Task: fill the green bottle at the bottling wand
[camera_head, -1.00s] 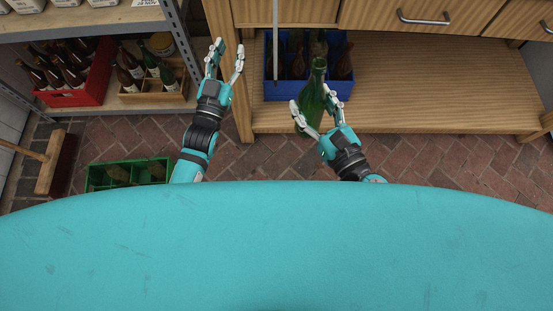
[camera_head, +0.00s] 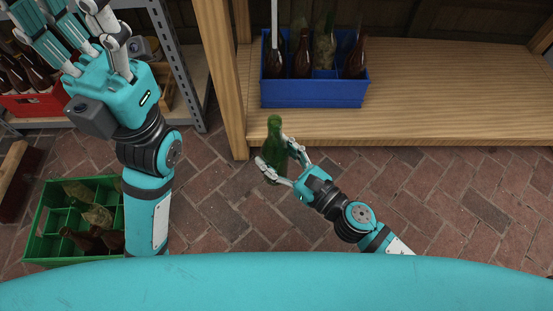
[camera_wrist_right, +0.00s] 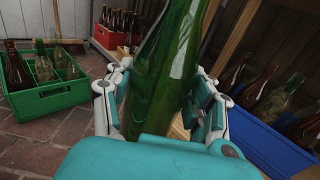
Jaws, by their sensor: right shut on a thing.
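The green bottle (camera_head: 274,150) is held upright by my right gripper (camera_head: 278,172), out over the brick floor in front of the wooden bench. In the right wrist view the green glass (camera_wrist_right: 165,75) stands between the two fingers, which touch it on both sides. My left gripper (camera_head: 80,35) is raised at the upper left, near the camera, its fingers spread and nothing seen between them. A thin grey-white rod (camera_head: 274,25), perhaps the bottling wand, hangs down at the left end of the blue crate; its lower end is hidden there.
The blue crate (camera_head: 315,94) with brown and clear bottles stands on the bench's lower shelf (camera_head: 430,115), which is bare to the right. A green crate (camera_head: 45,215) with bottles is on the floor at left. A red crate (camera_head: 35,105) sits on the metal rack.

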